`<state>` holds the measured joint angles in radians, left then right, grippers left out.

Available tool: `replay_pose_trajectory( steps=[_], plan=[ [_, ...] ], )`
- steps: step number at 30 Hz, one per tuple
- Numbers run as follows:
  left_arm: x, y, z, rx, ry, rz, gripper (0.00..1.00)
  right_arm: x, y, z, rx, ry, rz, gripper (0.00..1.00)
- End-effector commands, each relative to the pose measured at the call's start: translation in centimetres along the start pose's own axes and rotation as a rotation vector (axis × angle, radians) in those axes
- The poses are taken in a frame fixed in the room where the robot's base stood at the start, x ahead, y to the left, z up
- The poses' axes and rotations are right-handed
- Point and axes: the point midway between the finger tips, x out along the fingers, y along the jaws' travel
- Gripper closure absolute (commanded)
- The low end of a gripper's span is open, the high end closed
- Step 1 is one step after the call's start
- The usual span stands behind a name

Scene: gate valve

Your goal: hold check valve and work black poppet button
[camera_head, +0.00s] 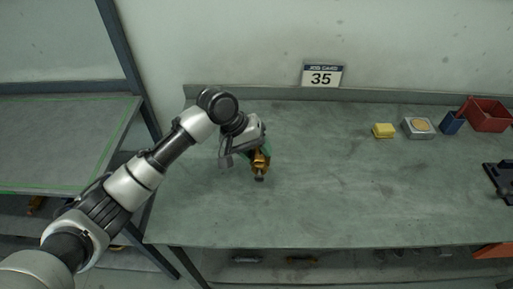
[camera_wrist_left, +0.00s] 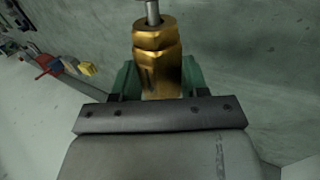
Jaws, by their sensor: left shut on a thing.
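The brass check valve (camera_head: 260,161) is above the left part of the grey-green bench in the head view. My left gripper (camera_head: 255,152) is shut on its body. In the left wrist view the golden hexagonal valve body (camera_wrist_left: 157,55) sits between the green fingertips (camera_wrist_left: 158,80). A grey metal stem (camera_wrist_left: 152,12) sticks out of its far end and is cut off by the frame's top edge. I cannot make out a black poppet button; in the head view the valve's lower end (camera_head: 259,178) looks dark. My right gripper is not in view.
The bench top (camera_head: 330,200) is clear around the valve. At the back right are a yellow sponge (camera_head: 383,131), a grey tin (camera_head: 418,128), a blue container (camera_head: 451,122) and a red bin (camera_head: 487,115). A black fixture (camera_head: 500,180) lies at the right edge.

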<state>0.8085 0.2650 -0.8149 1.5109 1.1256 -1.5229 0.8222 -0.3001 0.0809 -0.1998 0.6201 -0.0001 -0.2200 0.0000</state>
Motion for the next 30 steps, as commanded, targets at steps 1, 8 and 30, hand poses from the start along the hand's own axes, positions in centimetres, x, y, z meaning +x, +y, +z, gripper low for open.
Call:
replay_pose_trajectory(
  steps=[1, 8, 30],
  plan=[
    [0.0, 0.0, 0.0, 0.001, 0.001, 0.002, 0.84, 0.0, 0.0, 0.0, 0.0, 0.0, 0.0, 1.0],
    [0.4, -0.2, 0.0, 0.002, 0.001, 0.002, 0.84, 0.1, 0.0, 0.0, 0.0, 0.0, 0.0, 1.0],
    [1.7, -0.9, -0.1, 0.0, 0.002, 0.002, 0.84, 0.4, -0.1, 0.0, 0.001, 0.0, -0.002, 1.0]
  ],
)
